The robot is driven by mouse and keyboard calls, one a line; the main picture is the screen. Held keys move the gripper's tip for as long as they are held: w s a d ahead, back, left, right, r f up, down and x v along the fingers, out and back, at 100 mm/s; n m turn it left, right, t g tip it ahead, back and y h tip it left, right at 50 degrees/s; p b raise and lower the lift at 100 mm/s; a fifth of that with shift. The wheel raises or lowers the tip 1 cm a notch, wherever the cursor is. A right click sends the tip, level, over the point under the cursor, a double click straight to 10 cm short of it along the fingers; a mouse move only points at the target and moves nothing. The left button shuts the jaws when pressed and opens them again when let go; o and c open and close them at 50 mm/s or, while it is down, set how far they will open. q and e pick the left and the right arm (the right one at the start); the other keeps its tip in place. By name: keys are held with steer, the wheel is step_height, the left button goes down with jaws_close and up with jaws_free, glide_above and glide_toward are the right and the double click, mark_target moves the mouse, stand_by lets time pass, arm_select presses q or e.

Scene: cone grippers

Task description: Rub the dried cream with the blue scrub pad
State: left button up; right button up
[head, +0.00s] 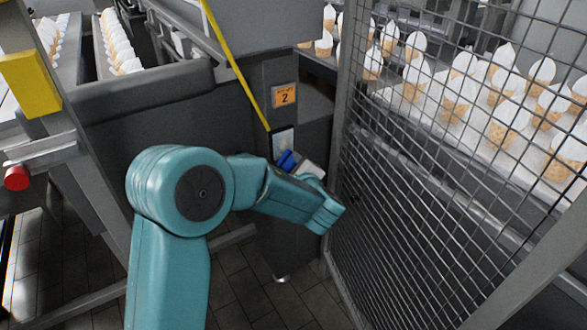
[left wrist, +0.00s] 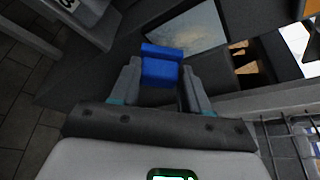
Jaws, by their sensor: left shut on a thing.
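The blue scrub pad (left wrist: 161,66) is held between the two fingers of my left gripper (left wrist: 160,82), which is shut on it. In the head view the pad (head: 286,160) shows as a small blue patch beyond my teal left arm, with the gripper (head: 294,163) partly hidden by the arm. A pale panel (head: 284,142) is on the dark machine post just above the pad. In the left wrist view this panel (left wrist: 188,28) has a light, streaky surface; I cannot clearly tell the dried cream on it. Whether the pad touches the panel is unclear. My right gripper is not in view.
A wire mesh guard (head: 430,170) stands close to the right of my left arm, with rows of wrapped cones (head: 505,122) behind it. An orange sign with a 2 (head: 284,95) and a yellow bar (head: 232,60) are above the panel. A red button (head: 16,178) is at the left.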

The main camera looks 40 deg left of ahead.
arm_select(q)
steer(key=shift+w+a, duration=0.2)
steer(key=shift+a, duration=0.35)
steer(key=shift+d+r+p, duration=0.1)
steer(key=shift+r+p, duration=0.6)
steer(key=shift+r, duration=1.25)
steer(key=shift+r+p, duration=0.9)
steer(key=shift+r, duration=0.9)
steer(key=shift+b, duration=0.45)
step_height(320, 180, down, 4)
steer(key=b, duration=0.4)
step_height(320, 180, down, 4)
steer(key=b, duration=0.4)
steer(key=shift+r, duration=0.2)
steer(key=shift+a, duration=0.2)
